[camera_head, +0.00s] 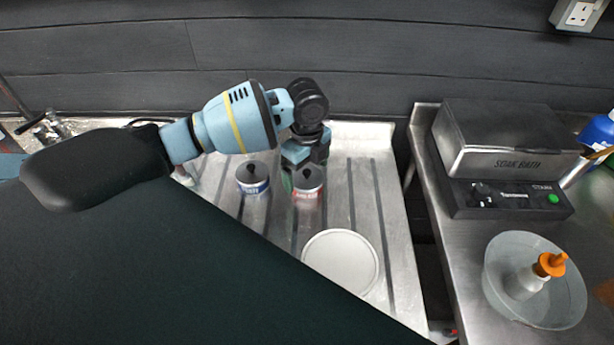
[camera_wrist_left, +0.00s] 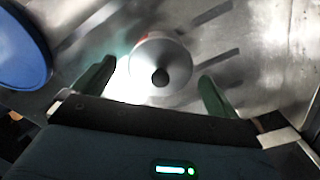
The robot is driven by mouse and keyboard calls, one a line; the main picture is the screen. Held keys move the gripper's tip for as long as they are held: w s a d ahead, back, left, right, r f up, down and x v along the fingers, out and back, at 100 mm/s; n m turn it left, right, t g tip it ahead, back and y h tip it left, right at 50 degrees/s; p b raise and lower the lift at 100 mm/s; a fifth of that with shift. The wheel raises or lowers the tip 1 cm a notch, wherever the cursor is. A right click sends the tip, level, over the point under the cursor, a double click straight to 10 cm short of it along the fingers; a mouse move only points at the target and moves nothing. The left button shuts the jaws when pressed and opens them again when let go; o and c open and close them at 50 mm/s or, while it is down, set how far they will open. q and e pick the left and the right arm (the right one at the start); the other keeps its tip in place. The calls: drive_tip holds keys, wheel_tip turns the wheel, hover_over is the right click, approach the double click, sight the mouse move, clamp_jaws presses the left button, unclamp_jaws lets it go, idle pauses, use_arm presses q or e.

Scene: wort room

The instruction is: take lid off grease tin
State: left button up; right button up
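A tin with a red label (camera_head: 307,195) stands on the ribbed steel drainer, under my left gripper (camera_head: 303,172). Its grey lid (camera_wrist_left: 145,58) with a dark knob (camera_wrist_left: 160,77) shows in the left wrist view between two green fingers. My left gripper is open, one finger on each side of the lid, with gaps visible. A second tin with a blue label (camera_head: 252,184) and a black knob stands just to the left. I cannot read which label says grease. My right gripper is not in view.
A round white plate (camera_head: 341,263) lies on the drainer (camera_head: 372,190) in front of the tins. To the right, a steel box unit (camera_head: 505,150) and a clear bowl (camera_head: 505,290) with an orange-capped bottle (camera_head: 530,280) stand on another counter. A dark wall is behind.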

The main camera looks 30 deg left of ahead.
sight(307, 171)
use_arm(q)
drive_tip(key=c, duration=1)
drive_tip(key=shift+r, duration=0.15)
drive_tip(key=shift+r, duration=0.55)
wheel_tip(307, 171, up, 2)
drive_tip(key=shift+r, duration=0.2)
drive_tip(key=s, duration=0.5)
drive_tip(key=s+a+r, duration=0.1)
drive_tip(key=s, duration=0.4)
drive_tip(key=s+a+p, duration=0.1)
drive_tip(key=s, duration=0.5)
drive_tip(key=shift+a+r, duration=0.15)
